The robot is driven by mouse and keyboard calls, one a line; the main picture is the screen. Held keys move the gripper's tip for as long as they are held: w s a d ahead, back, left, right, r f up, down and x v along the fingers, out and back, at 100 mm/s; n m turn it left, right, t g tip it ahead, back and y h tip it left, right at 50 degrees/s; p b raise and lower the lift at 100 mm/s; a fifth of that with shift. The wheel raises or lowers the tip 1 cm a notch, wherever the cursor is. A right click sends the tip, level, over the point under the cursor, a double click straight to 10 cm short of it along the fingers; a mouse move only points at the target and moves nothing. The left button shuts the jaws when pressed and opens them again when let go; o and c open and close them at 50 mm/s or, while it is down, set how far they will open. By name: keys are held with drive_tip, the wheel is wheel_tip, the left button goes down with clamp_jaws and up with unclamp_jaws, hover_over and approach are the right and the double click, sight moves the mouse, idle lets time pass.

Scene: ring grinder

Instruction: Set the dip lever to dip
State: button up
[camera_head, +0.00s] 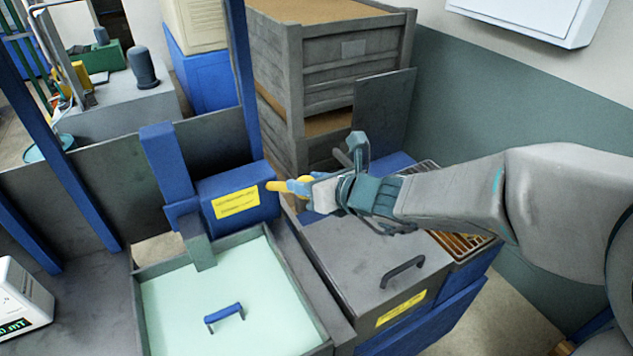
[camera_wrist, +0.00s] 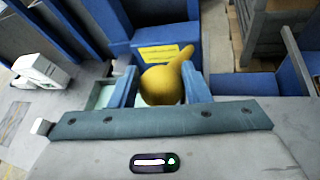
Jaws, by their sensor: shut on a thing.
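The dip lever is yellow, with a short arm (camera_head: 275,186) at the right side of a blue box (camera_head: 240,199) with a yellow label. In the wrist view its round yellow knob (camera_wrist: 162,85) sits between my fingers, and its stem runs up and right toward the blue box. My gripper (camera_head: 302,187) reaches in from the right and is shut on the knob. In the head view my fingers hide part of the knob. In the wrist view the gripper (camera_wrist: 160,80) has a finger on each side of it.
A tray of pale green liquid (camera_head: 170,318) with a blue handle (camera_head: 224,315) lies below the box. A grey lidded bin (camera_head: 370,275) stands under my arm. Stacked grey crates (camera_head: 340,70) stand behind. A blue post (camera_head: 243,80) rises behind the box. A white readout box (camera_head: 22,302) is at left.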

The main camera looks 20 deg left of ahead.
drive_tip(key=shift+w+a+r, duration=0.1)
drive_tip(key=shift+a+r, duration=0.15)
drive_tip(key=shift+r, duration=0.2)
clamp_jaws()
drive_tip(key=o, duration=1.1)
unclamp_jaws()
drive_tip(key=shift+f, duration=0.15)
drive_tip(key=shift+d, duration=0.1)
drive_tip(key=shift+d, duration=0.1)
drive_tip(key=v, duration=1.3)
drive_tip(key=shift+s+d, duration=0.25)
